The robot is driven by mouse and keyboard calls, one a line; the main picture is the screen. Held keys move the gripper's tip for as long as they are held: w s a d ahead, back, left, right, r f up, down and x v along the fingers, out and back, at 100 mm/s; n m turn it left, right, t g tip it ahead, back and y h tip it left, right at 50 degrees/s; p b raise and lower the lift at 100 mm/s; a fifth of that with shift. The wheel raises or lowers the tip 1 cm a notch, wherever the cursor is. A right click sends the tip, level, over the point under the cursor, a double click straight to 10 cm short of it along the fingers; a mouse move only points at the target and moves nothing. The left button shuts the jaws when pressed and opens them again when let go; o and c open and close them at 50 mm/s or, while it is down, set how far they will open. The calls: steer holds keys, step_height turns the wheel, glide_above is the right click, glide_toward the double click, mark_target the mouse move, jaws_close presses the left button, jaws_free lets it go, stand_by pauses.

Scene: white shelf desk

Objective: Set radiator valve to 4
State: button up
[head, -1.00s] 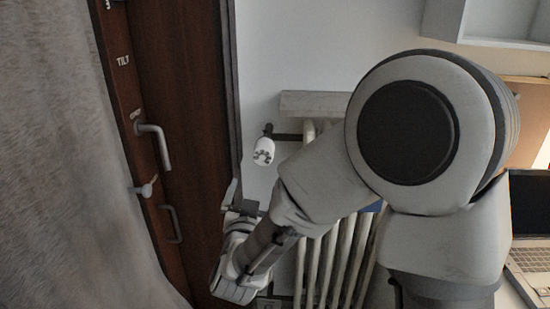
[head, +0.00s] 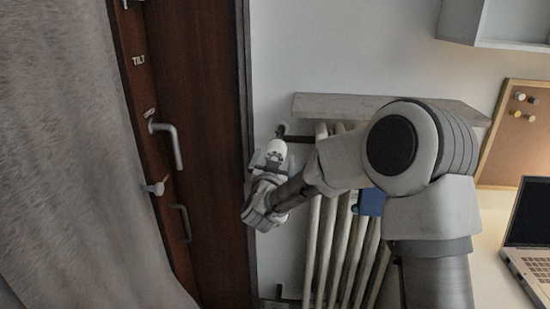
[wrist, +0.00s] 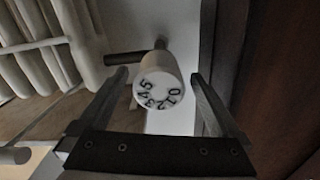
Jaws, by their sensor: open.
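The radiator valve (wrist: 160,84) is a white round knob with dark numbers 0 to 5 on its end face, on a dark pipe. In the wrist view it sits between and just beyond my gripper's open fingers (wrist: 158,86), with a gap on each side. In the head view the valve (head: 276,149) shows beside the upper left end of the radiator (head: 338,230). My gripper (head: 272,158) is right at it there, and its fingers are partly hidden. Which number is set cannot be told.
A brown door (head: 205,120) with handles and a grey curtain (head: 65,150) stand to the left. A shelf board (head: 370,105) lies above the radiator. A desk with a laptop (head: 530,235) and a cork board (head: 515,140) are at the right.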

steer(key=shift+w, duration=0.75)
steer(key=shift+c, duration=0.3)
steer(key=c, duration=1.3)
